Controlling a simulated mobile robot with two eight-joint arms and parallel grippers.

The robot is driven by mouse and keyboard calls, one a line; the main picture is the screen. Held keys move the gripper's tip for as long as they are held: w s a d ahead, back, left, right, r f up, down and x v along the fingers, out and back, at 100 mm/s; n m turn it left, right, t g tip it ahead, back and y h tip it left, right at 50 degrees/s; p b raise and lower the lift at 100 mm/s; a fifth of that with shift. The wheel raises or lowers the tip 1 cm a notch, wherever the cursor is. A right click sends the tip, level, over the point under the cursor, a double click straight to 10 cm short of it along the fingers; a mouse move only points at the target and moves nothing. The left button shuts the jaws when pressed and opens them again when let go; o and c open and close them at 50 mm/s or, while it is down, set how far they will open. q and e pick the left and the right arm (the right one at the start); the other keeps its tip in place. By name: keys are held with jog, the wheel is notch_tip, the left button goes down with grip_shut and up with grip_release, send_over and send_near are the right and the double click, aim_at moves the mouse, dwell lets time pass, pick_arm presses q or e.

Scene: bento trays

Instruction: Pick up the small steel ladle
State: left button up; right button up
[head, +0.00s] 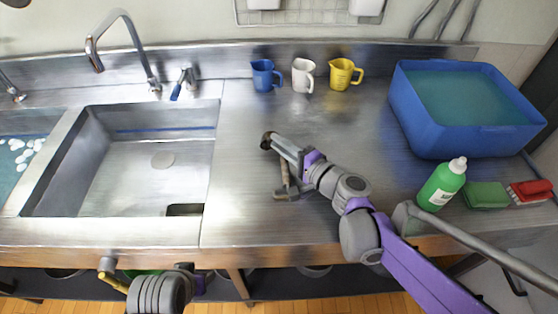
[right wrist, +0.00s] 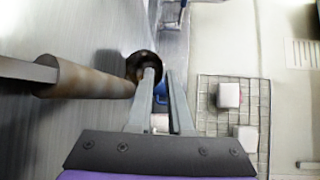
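My right gripper (head: 272,142) is over the middle of the steel counter. In the right wrist view its two fingers (right wrist: 163,72) stand apart, with nothing visible gripped between them. A brown handle with a thin grey shaft, probably the small steel ladle (right wrist: 85,80), comes in from the left and ends beside the left finger; I cannot tell whether they touch. In the head view this ladle (head: 283,175) shows just below the gripper. A dark round thing (right wrist: 143,58) is behind the left fingertip.
Blue (head: 263,76), white (head: 303,75) and yellow (head: 342,73) jugs stand at the back. A blue tub (head: 430,132), green bottle (head: 440,186), green sponge (head: 486,195) and red brush (head: 530,191) are right. The sink (head: 130,190) is left. Counter between is mostly clear.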

jog(key=shift+x, duration=0.85)
grip_shut()
dwell(0.8)
